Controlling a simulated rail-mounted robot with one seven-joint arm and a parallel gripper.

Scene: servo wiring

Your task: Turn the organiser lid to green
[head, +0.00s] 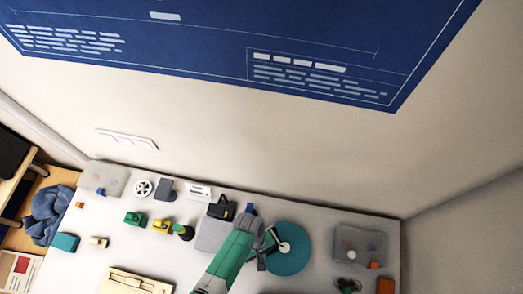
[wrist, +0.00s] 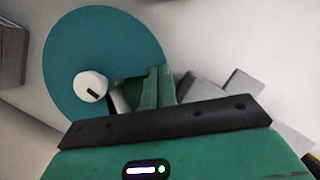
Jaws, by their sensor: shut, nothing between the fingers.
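The organiser lid is a round teal disc (head: 291,262) on the table, right of my arm in the head view. In the wrist view the disc (wrist: 95,45) fills the upper left and carries a white round knob (wrist: 91,86) with a dark slot. A darker green patch (wrist: 131,93) shows beside my fingers at the disc's lower right edge; I cannot tell whether it is a compartment. My gripper (wrist: 158,86) is shut and empty, its green fingers over that edge. Whether they touch the lid cannot be told. My gripper also shows in the head view (head: 268,247).
A grey mat (head: 212,234) lies left of the disc, with a black item (head: 221,209) behind it. Green (head: 134,219) and yellow (head: 161,226) parts stand farther left. Table between disc and bin is clear.

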